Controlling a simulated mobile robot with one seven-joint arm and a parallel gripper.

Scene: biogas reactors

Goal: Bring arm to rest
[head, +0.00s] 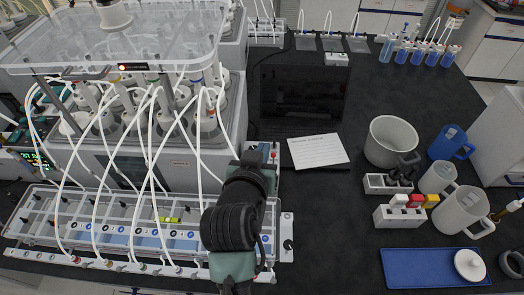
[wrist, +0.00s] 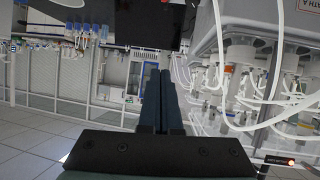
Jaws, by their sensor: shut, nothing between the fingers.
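My arm reaches up from the bottom middle of the head view, between the reactor rig on the left and the open black bench on the right. My gripper's fingers cannot be made out clearly there. In the wrist view my gripper (wrist: 158,76) is shut, its two dark fingers side by side with nothing between them. The fingers show against the room, apart from any object. The wrist picture is turned, with bench items at its top and the reactor rig at its right.
The reactor rig (head: 170,160) with white tubes stands left of my arm, close to it. A clear rack (head: 120,243) lies in front. A laptop (head: 304,95), paper (head: 318,151), grey pot (head: 390,141), jugs (head: 463,212) and blue tray (head: 432,268) are right.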

